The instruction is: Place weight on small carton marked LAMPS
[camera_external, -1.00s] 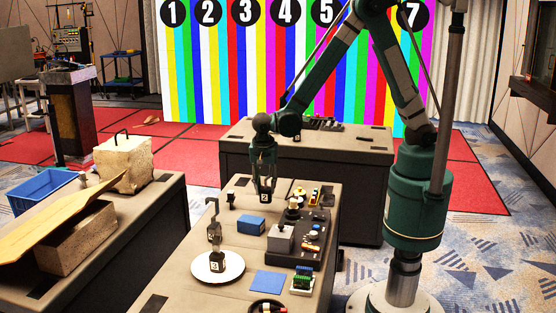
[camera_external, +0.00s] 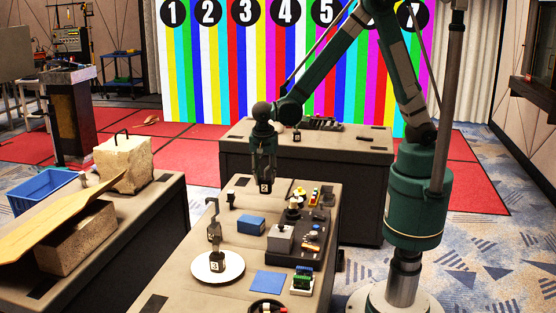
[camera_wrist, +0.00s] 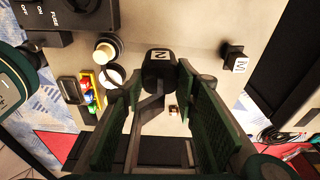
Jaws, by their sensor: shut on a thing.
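My gripper (camera_external: 264,172) is above the far part of the front table in the external view. It is shut on a dark weight marked 2 (camera_external: 265,187). In the wrist view the weight (camera_wrist: 160,70) hangs by its stem between my gripper's green-padded fingers (camera_wrist: 160,115). I cannot make out a carton marked LAMPS in either view.
A blue block (camera_external: 250,224), a grey box (camera_external: 281,238) and a dark control panel (camera_external: 312,242) are on the front table. A small dark block (camera_wrist: 234,57) with a letter-like mark shows in the wrist view. A rear table (camera_external: 345,140) stands behind.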

